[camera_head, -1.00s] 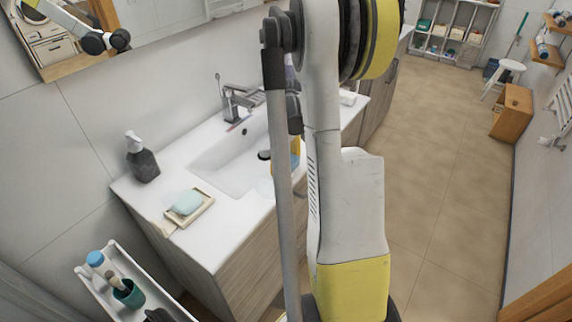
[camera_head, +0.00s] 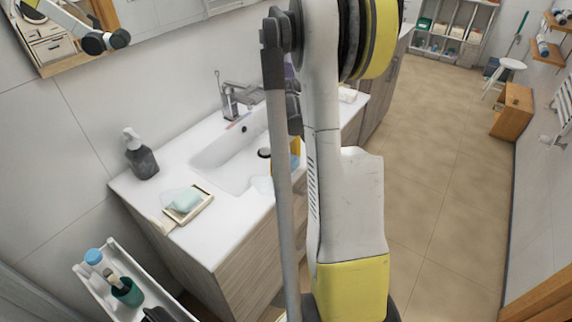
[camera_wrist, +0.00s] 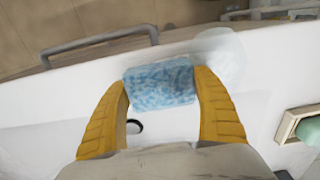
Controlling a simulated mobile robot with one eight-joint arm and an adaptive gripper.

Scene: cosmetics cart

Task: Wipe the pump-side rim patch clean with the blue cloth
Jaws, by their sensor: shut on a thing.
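My gripper (camera_wrist: 160,85) has yellow fingers shut on the blue cloth (camera_wrist: 160,83), a mottled pad held between the fingertips over the front rim of the white sink (camera_wrist: 60,100). Whether the cloth touches the surface cannot be told. A pale see-through patch (camera_wrist: 218,52) lies on the rim just beyond the right fingertip, on the soap-dish side. It also shows in the head view (camera_head: 262,185). The dark pump bottle (camera_head: 142,160) stands at the back left of the counter. In the head view my arm hides most of the gripper.
A soap dish (camera_head: 206,199) with pale green soap (camera_head: 185,201) sits at the counter's left front; it shows in the wrist view too (camera_wrist: 287,126). The faucet (camera_head: 238,97) stands behind the basin. A white cart (camera_head: 80,278) with bottles stands at lower left. A handle bar (camera_wrist: 100,42) runs along the cabinet front.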

